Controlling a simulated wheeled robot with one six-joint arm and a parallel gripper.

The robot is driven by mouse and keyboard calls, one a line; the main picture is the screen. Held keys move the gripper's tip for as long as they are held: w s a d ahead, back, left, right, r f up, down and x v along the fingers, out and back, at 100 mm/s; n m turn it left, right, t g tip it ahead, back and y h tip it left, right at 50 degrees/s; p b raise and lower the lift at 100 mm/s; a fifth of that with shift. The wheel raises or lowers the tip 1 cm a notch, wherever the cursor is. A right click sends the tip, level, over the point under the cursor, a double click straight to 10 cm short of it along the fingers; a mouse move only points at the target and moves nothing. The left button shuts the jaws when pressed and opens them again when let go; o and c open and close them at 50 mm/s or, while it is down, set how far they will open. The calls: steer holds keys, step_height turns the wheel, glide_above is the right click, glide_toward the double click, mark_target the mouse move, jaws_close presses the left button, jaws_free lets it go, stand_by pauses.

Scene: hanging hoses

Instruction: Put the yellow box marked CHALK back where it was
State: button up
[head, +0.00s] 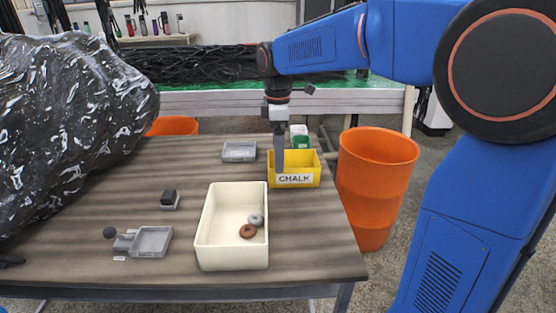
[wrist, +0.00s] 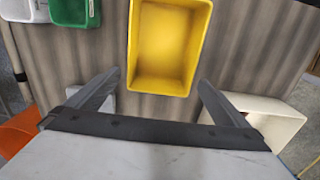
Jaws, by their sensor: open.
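The yellow box marked CHALK (head: 294,180) stands upright on the wooden table near its right edge, behind the cream bin. In the wrist view the yellow box (wrist: 168,50) is empty and lies ahead of my fingers. My gripper (head: 279,165) points down at the box's left part in the head view. In the wrist view my gripper (wrist: 158,88) has its two fingers spread apart, one toward each side of the box's near end, with nothing between them. Whether a finger touches the box I cannot tell.
The cream bin (head: 203,232) holds a brown ring and a grey ring. A green-and-white container (head: 300,138) stands behind the box. Grey trays (head: 239,151) and (head: 151,242) lie on the table. A black plastic-wrapped bulk (head: 65,120) covers the left. An orange bucket (head: 375,190) stands right.

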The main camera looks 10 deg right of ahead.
step_height(320, 180, up, 8)
stand_by(0.4)
steer(key=shift+s, duration=0.1)
